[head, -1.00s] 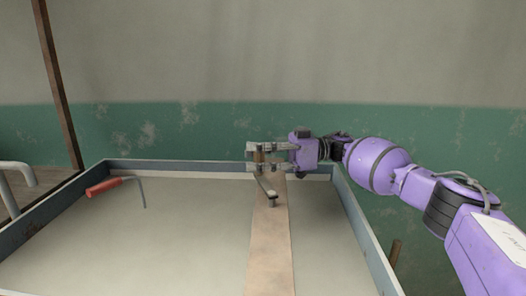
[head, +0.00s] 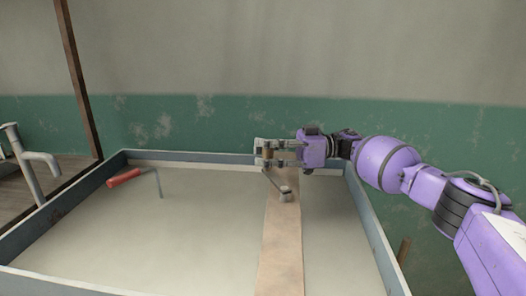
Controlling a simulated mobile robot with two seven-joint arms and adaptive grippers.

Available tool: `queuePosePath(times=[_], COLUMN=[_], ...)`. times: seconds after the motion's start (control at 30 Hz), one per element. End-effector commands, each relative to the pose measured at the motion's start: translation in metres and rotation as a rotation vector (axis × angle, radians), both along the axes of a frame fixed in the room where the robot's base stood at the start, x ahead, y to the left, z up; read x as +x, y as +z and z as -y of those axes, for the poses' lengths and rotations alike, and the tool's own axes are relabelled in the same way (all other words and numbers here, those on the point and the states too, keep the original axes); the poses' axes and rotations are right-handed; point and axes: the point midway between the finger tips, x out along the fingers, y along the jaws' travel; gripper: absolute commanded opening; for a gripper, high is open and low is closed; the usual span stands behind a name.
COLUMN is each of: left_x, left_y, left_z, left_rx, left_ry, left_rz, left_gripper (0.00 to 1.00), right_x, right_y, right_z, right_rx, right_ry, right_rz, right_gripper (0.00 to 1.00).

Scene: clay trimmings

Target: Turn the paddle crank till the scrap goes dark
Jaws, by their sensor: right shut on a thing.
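The paddle crank (head: 275,182) is a short grey arm on a hub that sits on a pale wooden plank (head: 281,245) across the tub. Its upright handle stands at the far left end of the arm. My right gripper (head: 265,152) comes in from the right and is shut on this handle, near the tub's back wall. The fingers partly hide the handle. The scrap appears as a flat, pale grey-beige surface (head: 205,215) filling the tub on both sides of the plank. No paddle shows below it. My left gripper is out of view.
The tub has blue-grey walls (head: 200,157). Grey pipes (head: 35,160) stand outside at the left, by a brown post (head: 80,80). A green and grey wall is behind.

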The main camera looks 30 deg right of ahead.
Motion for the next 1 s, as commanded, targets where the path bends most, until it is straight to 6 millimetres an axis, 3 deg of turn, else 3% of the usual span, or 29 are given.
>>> queuePosePath(times=[0.6,0.63,0.8,1.0], left_x=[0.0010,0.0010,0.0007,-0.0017], left_y=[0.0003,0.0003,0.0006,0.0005], left_z=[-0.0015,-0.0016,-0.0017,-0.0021], left_rx=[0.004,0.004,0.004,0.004], left_ry=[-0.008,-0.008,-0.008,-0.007], left_rz=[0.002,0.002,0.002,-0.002], left_gripper=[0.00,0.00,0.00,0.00], right_x=[-0.0036,-0.0036,-0.0028,-0.0019], right_y=[-0.0066,-0.0066,-0.0050,-0.0031], right_z=[-0.0026,-0.0026,-0.0018,-0.0012], right_rx=[-0.005,-0.006,-0.004,-0.002], right_ry=[0.014,0.014,0.011,0.007], right_rz=[-0.010,-0.011,-0.008,-0.005], right_gripper=[0.00,0.20,0.41,0.41])
